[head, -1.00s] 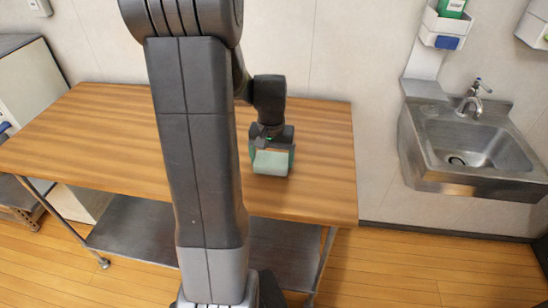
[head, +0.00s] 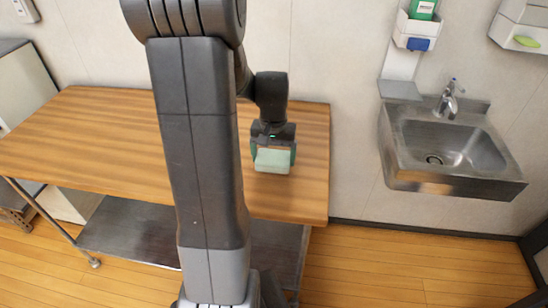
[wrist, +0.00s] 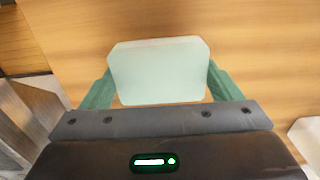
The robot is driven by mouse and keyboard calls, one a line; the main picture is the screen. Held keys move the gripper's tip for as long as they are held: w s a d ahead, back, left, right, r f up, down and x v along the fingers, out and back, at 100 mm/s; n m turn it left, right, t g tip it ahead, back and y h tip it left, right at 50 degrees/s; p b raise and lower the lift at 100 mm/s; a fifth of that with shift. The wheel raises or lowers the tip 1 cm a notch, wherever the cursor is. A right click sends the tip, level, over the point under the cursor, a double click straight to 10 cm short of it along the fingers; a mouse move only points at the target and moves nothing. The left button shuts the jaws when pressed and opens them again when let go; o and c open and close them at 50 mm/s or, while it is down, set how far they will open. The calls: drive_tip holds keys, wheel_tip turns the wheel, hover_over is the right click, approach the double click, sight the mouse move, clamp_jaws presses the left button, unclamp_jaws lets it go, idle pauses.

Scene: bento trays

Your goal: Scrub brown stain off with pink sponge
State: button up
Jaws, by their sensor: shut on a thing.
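My gripper (head: 273,154) is over the right part of the wooden table (head: 90,130), its green fingers on either side of a pale green-white block (head: 272,162), perhaps a sponge. In the wrist view the block (wrist: 158,68) sits between both fingers of my gripper (wrist: 160,88). I cannot tell whether the block touches the table top. No pink sponge and no brown stain can be made out on the visible wood. My arm hides a middle strip of the table.
A steel sink (head: 455,145) with a tap (head: 449,98) is on the wall at the right. A dispenser with a green bottle (head: 422,10) and a holder with a green item (head: 526,41) hang above. The visible table top is clear. A metal shelf (head: 130,228) is underneath.

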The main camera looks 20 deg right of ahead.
drive_tip(key=shift+a+r, duration=0.2)
drive_tip(key=shift+r, duration=0.45)
drive_tip(key=shift+r+p, duration=2.1)
drive_tip(key=shift+r, duration=0.2)
drive_tip(key=shift+d, duration=0.1)
